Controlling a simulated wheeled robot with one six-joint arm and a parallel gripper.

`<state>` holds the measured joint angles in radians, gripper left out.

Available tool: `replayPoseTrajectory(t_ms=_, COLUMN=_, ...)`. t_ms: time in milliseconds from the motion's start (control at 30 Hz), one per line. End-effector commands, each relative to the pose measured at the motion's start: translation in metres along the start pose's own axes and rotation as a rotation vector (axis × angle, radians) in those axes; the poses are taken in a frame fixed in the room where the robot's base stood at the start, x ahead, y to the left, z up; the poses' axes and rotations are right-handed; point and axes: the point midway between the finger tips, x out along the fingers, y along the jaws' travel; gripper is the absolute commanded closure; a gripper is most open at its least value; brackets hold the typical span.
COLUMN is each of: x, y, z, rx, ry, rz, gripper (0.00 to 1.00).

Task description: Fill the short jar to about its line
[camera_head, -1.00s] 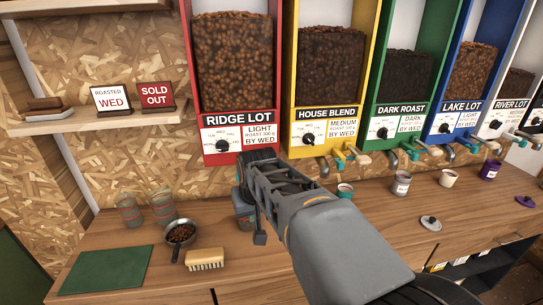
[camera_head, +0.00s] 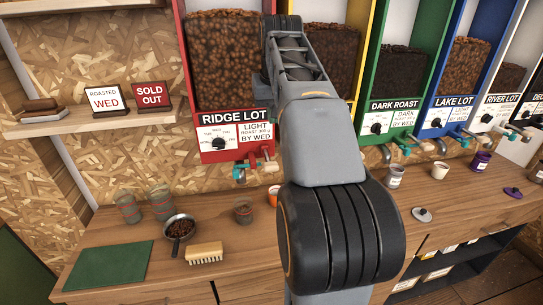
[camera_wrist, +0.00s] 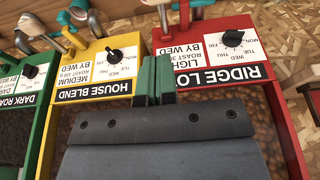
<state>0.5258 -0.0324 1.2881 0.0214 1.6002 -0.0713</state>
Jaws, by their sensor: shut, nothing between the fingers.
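A small glass jar (camera_head: 243,212) with brown beans in it stands on the counter below the Ridge Lot tap (camera_head: 254,168). Its line and exact fill level are too small to tell. Two taller, empty-looking glass jars, one at the left (camera_head: 128,208) and one beside it (camera_head: 160,202), stand further left. The Ridge Lot bin (camera_head: 232,60) is full of beans. My gripper (camera_wrist: 153,88) is shut and empty in the wrist view, high in front of the Ridge Lot and House Blend bins. It is well above the jar and apart from it.
An orange-rimmed cup (camera_head: 273,195) stands right of the jar. More bins with taps line the wall. My arm hides part of House Blend.

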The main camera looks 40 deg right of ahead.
Motion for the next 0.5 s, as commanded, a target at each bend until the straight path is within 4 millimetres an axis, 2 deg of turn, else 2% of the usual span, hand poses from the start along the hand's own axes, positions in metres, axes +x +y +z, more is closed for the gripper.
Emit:
replayPoseTrajectory(t_ms=300, x=0.002, y=0.000, z=0.000, rx=-0.001, ry=0.001, rz=0.000, gripper=1.00)
replayPoseTrajectory(t_ms=500, x=0.024, y=-0.001, z=0.001, rx=-0.001, ry=-0.002, rz=0.000, gripper=1.00)
